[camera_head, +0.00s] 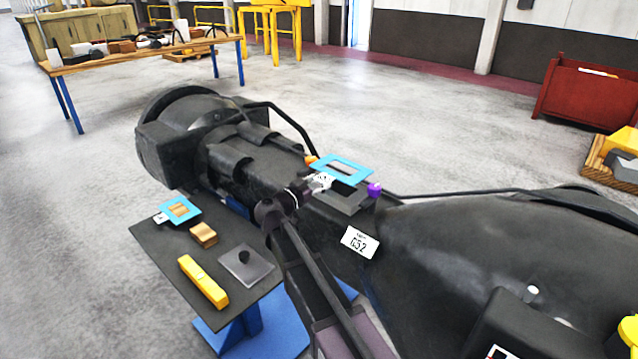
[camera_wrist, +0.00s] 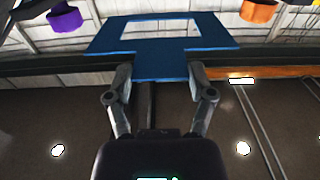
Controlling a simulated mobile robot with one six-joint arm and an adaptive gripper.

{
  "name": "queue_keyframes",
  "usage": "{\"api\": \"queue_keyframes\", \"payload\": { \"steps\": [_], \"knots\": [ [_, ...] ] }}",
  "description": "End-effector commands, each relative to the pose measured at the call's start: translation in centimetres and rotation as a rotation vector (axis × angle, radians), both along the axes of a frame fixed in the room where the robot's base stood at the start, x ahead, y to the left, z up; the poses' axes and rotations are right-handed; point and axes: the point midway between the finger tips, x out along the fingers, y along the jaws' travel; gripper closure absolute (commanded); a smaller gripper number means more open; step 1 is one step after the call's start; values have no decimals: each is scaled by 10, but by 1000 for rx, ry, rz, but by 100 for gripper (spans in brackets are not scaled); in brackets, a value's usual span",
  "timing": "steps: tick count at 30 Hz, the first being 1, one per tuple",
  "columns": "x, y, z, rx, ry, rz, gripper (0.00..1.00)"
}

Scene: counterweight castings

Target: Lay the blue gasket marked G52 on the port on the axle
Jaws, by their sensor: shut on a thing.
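My gripper (camera_head: 318,183) is shut on a blue gasket (camera_head: 363,173), a flat rectangular frame with an open window. In the wrist view the fingers (camera_wrist: 160,76) hold the tab of the gasket (camera_wrist: 215,42). I cannot read a mark on it. The gasket appears to hang above the grey port face (camera_head: 350,204) on the dark axle (camera_head: 235,172); the gap is hard to judge. An orange block (camera_head: 311,160) and a purple block (camera_head: 374,190) stand by the port. They also show in the wrist view, purple (camera_wrist: 65,17) and orange (camera_wrist: 258,11). A white G52 label (camera_head: 360,242) is on the axle.
A side table (camera_head: 160,240) holds another blue gasket (camera_head: 166,212), a tan block (camera_head: 204,234), a yellow bar (camera_head: 203,283) and a grey plate with a dark knob (camera_head: 246,266). A dark hose (camera_head: 470,191) runs along the axle. A cluttered bench (camera_head: 140,59) stands far back.

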Motion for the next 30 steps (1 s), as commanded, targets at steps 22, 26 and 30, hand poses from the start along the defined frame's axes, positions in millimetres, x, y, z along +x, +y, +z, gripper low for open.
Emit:
{"api": "queue_keyframes", "payload": {
  "steps": [22, 26, 30],
  "knots": [
    [0, 0, -50, -1, 1, 0, 62],
    [0, 0, -53, -1, 1, 0, 62],
    [0, 0, -53, -1, 1, 0, 62]
  ]
}}
